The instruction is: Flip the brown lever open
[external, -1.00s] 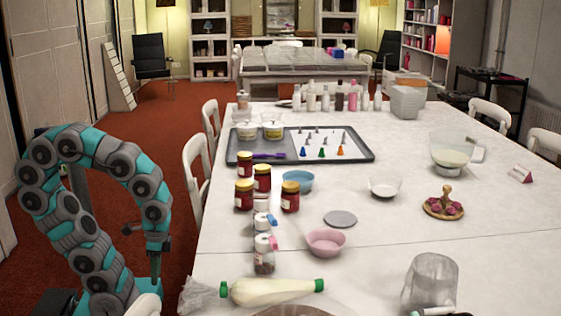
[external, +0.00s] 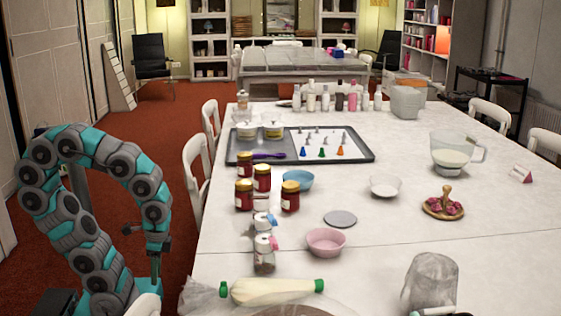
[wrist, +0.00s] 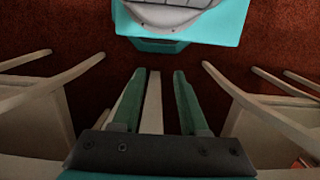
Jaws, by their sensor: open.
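I cannot make out a brown lever in either view. My gripper (wrist: 160,76) is open and empty in the wrist view, its two green fingers parallel with a gap between them. In the external view my gripper (external: 155,266) hangs pointing down at the left, beside the table's left edge and apart from everything on the table. A wooden upright handle (external: 446,193) stands on a round board with dark red pieces at the table's right, far from my gripper.
The long white table (external: 370,265) holds jars (external: 290,197), a pink bowl (external: 326,242), a piping bag (external: 272,291), a dark tray (external: 355,157) and a clear jug (external: 450,154). White chairs (external: 195,170) line its left side, close to my arm. Red carpet lies below.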

